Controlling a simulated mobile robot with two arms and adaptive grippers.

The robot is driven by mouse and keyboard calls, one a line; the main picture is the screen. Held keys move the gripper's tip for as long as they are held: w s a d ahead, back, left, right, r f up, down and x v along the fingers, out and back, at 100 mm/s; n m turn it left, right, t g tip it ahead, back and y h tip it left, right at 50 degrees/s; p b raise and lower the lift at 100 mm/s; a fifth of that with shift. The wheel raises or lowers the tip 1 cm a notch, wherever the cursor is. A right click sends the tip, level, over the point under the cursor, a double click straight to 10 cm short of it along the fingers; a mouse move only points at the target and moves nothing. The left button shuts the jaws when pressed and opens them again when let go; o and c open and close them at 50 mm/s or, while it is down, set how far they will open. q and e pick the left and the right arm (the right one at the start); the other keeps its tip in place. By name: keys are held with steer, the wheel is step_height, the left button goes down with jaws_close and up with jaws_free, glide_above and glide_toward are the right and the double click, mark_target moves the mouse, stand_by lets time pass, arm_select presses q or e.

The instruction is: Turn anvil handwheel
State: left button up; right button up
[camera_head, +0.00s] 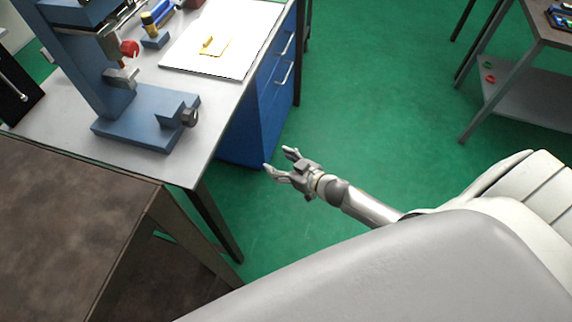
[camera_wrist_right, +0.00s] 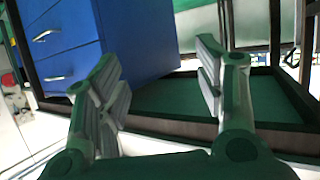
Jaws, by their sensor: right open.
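A blue C-shaped press (camera_head: 80,62) stands on the grey bench. A small dark grey wheel (camera_head: 190,117) sits on the side of the blue block on its base and looks like the handwheel. A grey anvil-like piece (camera_head: 121,78) and a red knob (camera_head: 129,48) are higher on the press. My right gripper (camera_head: 279,160) is open and empty, out past the bench's right edge over the green floor, apart from the wheel. Its two spread fingers also show in the right wrist view (camera_wrist_right: 160,62), with no wheel between them. My left gripper is not in view.
The grey bench (camera_head: 55,110) carries a white board (camera_head: 240,22) with a yellow piece (camera_head: 208,42). A blue drawer cabinet (camera_head: 262,110) stands below. A brown table (camera_head: 70,215) is in front. A shelved table (camera_head: 515,95) is at right. Green floor between is clear.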

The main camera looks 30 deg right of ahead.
steer(key=shift+s+d+f+g+h, duration=0.15)
steer(key=shift+s+d+f+g, duration=0.15)
steer(key=shift+f, duration=0.45)
steer(key=shift+s+d+f+g+h, duration=0.15)
steer(key=shift+s+f, duration=0.25)
steer(key=shift+f, duration=0.3)
steer(key=shift+o, duration=0.2)
steer(key=shift+r, duration=0.1)
steer(key=n+y+p, duration=0.1)
steer(key=n+y, duration=0.7)
steer(key=y, duration=0.2)
glide_toward(194, 117)
steer(key=shift+g, duration=0.35)
steer(key=x, duration=1)
steer(key=shift+w+a+r+p, duration=0.1)
steer(key=shift+w+p, duration=0.1)
steer(key=shift+p, duration=0.15)
steer(key=c, duration=1)
steer(key=shift+c, duration=0.2)
